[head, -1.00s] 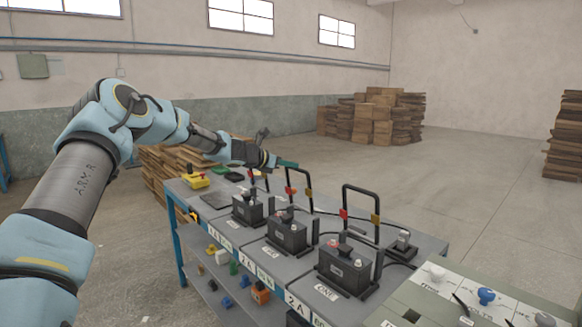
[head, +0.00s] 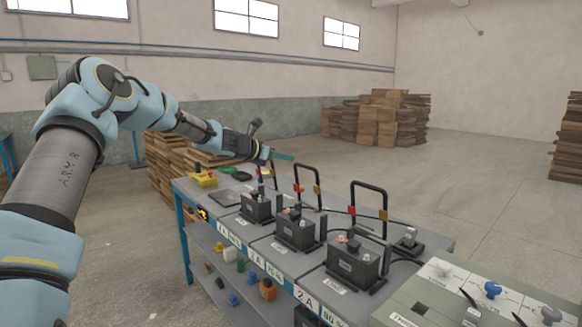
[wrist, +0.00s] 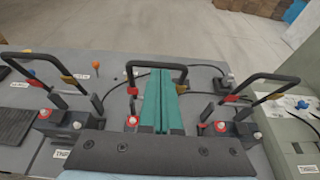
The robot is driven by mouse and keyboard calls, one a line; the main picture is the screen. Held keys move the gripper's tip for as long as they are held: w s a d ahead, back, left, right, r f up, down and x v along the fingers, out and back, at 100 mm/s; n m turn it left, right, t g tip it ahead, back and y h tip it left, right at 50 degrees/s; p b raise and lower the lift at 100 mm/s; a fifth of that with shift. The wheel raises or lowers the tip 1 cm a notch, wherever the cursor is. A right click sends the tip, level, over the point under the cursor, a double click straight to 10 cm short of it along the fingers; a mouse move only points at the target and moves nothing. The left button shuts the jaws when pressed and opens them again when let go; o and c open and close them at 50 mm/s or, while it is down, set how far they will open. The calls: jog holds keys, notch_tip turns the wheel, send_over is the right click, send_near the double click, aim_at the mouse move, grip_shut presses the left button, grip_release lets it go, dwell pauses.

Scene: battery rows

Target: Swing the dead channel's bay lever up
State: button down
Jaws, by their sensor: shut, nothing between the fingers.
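Three battery bays stand in a row on the grey bench (head: 222,199), each with a black battery: far (head: 256,208), middle (head: 295,230) and near (head: 352,264). Behind each rises a black U-shaped frame with red and yellow clips: far (head: 272,170), middle (head: 307,167), near (head: 369,184). A short dark upright (head: 323,229) stands beside the middle battery; I cannot tell if it is the bay lever. My gripper (head: 291,157) is shut and empty, above the bench's far part. In the wrist view its teal fingers (wrist: 158,100) overlap the middle frame (wrist: 136,64); contact is unclear. Which channel is dead is unclear.
A grey-green panel (head: 415,302) with blue and white knobs stands at the near right. A yellow box (head: 203,180) sits at the bench's far end. The lower shelf (head: 212,258) holds small coloured parts. Cardboard stacks (head: 380,120) stand far back, with open floor between.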

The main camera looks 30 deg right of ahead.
jog(key=a+r+b, duration=0.1)
jog(key=a+r, duration=0.3)
jog(key=shift+s+a+r, duration=0.2)
jog(key=shift+s+r, duration=0.2)
